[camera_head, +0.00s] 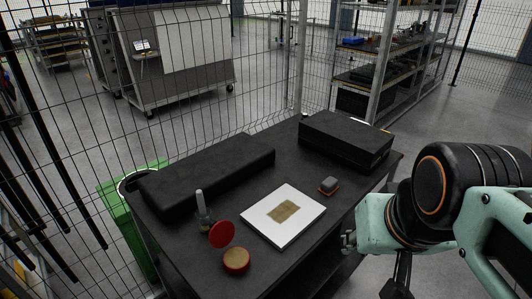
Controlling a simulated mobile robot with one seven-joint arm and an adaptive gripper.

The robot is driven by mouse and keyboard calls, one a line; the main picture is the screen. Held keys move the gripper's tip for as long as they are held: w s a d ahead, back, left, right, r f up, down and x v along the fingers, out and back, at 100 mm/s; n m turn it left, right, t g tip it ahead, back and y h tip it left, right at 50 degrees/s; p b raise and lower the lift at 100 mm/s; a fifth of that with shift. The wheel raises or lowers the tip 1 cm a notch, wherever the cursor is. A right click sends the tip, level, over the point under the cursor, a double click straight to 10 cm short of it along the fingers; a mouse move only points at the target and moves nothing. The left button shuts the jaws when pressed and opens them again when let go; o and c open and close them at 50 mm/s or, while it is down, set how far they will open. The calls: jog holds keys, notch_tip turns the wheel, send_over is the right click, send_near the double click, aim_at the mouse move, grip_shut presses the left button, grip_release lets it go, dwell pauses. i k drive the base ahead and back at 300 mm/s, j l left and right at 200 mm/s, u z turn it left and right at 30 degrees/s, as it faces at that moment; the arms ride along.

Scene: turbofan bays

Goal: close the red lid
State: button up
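The red lid (221,234) is a round disc. It stands tilted up at the back left edge of a small round tin (236,262), open at the top. The tin has a red-orange side and a tan inside or top face. It sits near the front left part of the black table (190,262). My gripper (349,242) is at the right, beside the table's right edge. It is well apart from the lid and tin. It is small and partly hidden by my arm, so its fingers are not clear.
A white square plate (262,226) with a tan patch lies right of the tin. A small grey-orange block (328,185), a slim bottle (202,213) and two black cases (205,178) (345,141) are also on the table. A wire fence (75,130) stands behind.

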aim_at(222, 233)
jog(key=j+z, duration=0.15)
jog(key=z, duration=0.3)
jog(key=k+j+z, duration=0.1)
jog(key=z, duration=0.35)
jog(key=k+z, duration=0.15)
jog(key=z, duration=0.35)
jog(key=k+z, duration=0.15)
jog(key=z, duration=0.3)
jog(key=k+z, duration=0.1)
jog(key=z, duration=0.35)
jog(key=k+j+z, duration=0.15)
jog(key=z, duration=0.3)
jog(key=k+z, duration=0.45)
jog(key=k+j+u, duration=0.25)
jog(key=k+j, duration=0.2)
jog(key=k+j+u, duration=0.45)
jog(key=j+u, duration=0.25)
jog(key=k+j+u, duration=0.15)
jog(key=j+u, duration=0.2)
jog(key=i+l, duration=0.1)
jog(key=l, duration=0.1)
